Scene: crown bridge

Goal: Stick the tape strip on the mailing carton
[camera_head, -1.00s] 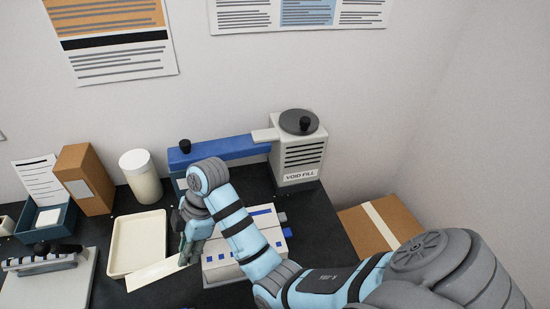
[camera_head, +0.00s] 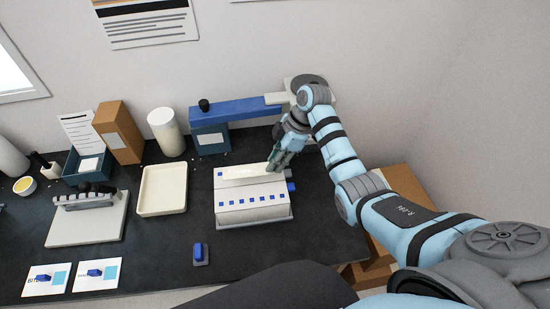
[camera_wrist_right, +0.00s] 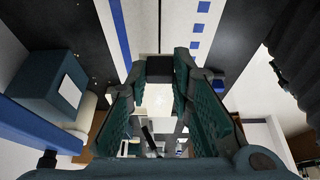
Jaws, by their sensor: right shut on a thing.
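The tape strip (camera_head: 245,172) is a long pale cream band in the head view. It lies along the far part of the top of the mailing carton (camera_head: 252,214), a low whitish box with a row of blue squares. My right gripper (camera_head: 277,161) is shut on the strip's right end, at the carton's far right corner. I cannot tell whether the strip touches the carton. In the right wrist view the teal fingers (camera_wrist_right: 160,78) fill the middle, with the carton's blue squares (camera_wrist_right: 199,28) beyond them. My left gripper is not in view.
A cream tray (camera_head: 162,190) stands left of the carton, and a small blue-topped block (camera_head: 200,254) in front. A blue-armed machine (camera_head: 238,112) stands behind. A brown box (camera_head: 118,133) and white jar (camera_head: 166,132) stand at the back left. The dark table is clear front right.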

